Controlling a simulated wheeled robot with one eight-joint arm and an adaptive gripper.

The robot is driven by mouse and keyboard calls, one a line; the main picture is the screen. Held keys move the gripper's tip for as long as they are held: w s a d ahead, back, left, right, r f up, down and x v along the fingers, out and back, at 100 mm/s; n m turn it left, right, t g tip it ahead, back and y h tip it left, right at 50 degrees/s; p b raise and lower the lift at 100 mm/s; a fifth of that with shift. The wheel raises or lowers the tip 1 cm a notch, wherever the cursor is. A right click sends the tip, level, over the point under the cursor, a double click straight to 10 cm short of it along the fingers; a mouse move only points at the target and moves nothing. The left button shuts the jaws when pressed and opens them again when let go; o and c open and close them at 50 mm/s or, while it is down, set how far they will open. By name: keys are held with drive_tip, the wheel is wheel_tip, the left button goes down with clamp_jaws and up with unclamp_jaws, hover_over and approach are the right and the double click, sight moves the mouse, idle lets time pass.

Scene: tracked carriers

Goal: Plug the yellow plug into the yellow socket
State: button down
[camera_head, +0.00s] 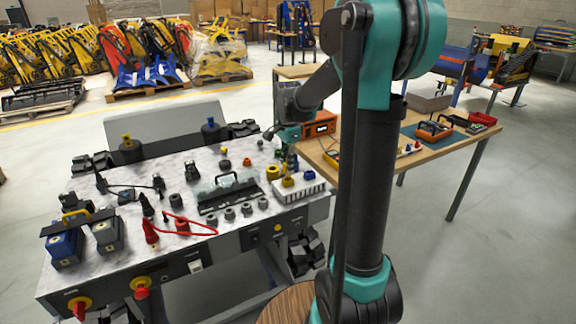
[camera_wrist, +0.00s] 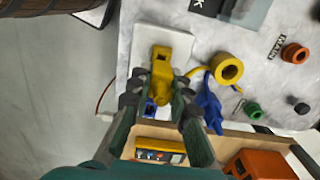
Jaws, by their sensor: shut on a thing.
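In the wrist view, my gripper (camera_wrist: 158,98) is closed around the lower part of a yellow form, which I take as the yellow plug (camera_wrist: 157,88). Directly above it in the picture is a yellow block with a dark opening (camera_wrist: 161,54), apparently the yellow socket, on a white plate (camera_wrist: 178,46). The two yellows overlap, so I cannot tell whether they are joined or apart. In the head view, my gripper (camera_head: 288,158) hangs over the front right of the workbench, above a yellow piece (camera_head: 287,182) on the white block (camera_head: 298,193). The held plug is not clear there.
A blue piece (camera_head: 309,175) sits beside the yellow one. A yellow ring (camera_wrist: 229,68) and a blue part (camera_wrist: 208,104) lie close right of my fingers in the wrist view. A wooden table (camera_head: 400,156) with an orange box (camera_head: 320,124) adjoins the workbench.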

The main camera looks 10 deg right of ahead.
drive_tip(key=shift+f, duration=1.3)
idle(0.9)
drive_tip(key=c, duration=1.3)
unclamp_jaws()
drive_tip(key=shift+c, duration=0.2)
wheel_tip(320, 180, up, 12)
drive_tip(key=shift+f, duration=0.2)
drive_tip(key=s+d+f+n+t, duration=0.2)
drive_tip(key=s+f+n, duration=0.5)
drive_tip(key=s+f, duration=0.2)
drive_tip(key=s+d+f+n+t, duration=0.2)
drive_tip(key=s+f+n, duration=0.5)
drive_tip(key=s, duration=0.6)
wheel_tip(320, 180, down, 3)
drive_tip(key=shift+r, duration=0.15)
